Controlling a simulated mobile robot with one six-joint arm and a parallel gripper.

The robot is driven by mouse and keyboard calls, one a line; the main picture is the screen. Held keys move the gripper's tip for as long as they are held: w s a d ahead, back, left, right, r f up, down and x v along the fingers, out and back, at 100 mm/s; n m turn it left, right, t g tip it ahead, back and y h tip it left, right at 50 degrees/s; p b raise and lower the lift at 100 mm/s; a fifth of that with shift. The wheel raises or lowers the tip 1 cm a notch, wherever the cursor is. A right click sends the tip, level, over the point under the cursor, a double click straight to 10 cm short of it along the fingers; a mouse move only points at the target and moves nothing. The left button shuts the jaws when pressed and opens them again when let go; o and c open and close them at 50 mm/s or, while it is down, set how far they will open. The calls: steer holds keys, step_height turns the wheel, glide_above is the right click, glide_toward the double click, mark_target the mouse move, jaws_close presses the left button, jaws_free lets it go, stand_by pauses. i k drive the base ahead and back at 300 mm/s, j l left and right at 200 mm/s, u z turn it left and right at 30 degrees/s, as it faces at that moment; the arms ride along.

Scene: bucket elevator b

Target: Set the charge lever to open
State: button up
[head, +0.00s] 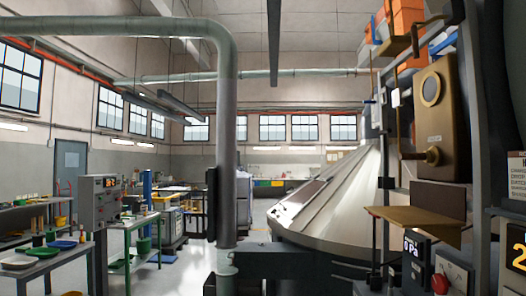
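No part that I can surely name as the charge lever shows in the head view. A tall brass-coloured housing (434,105) with a round window stands at the right. A short brass handle or knob (431,156) sticks out low on its front, under a small label too small to read. I cannot tell whether this handle is the charge lever or which setting it is at. A brown tray-like ledge (414,220) juts out below it. My gripper is not in view.
Orange buckets (405,18) hang at the upper right. A panel with a "0 Pa" display (411,248) and a red knob (440,283) is at the lower right. A large metal cone (335,205) and a vertical pipe (227,150) stand mid-view. Benches (60,262) line the left; floor between is open.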

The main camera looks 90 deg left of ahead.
mark_target(385, 133)
steer(key=u, duration=2.25)
steer(key=j+u, duration=0.2)
steer(key=j, duration=0.25)
steer(key=i+j+u, duration=0.25)
steer(key=j+u, duration=0.25)
steer(key=i+j+u, duration=0.2)
steer(key=u, duration=0.3)
steer(key=i+l+z, duration=0.1)
steer(key=i+z, duration=0.25)
steer(key=i, duration=0.65)
steer(key=i+j+z, duration=0.15)
steer(key=i+z, duration=0.25)
steer(key=i, duration=0.55)
steer(key=i+l+z, duration=0.15)
steer(key=i+z, duration=0.6)
steer(key=i, duration=0.15)
steer(key=i+j+z, duration=0.2)
steer(key=i+z, duration=0.15)
steer(key=i, duration=0.15)
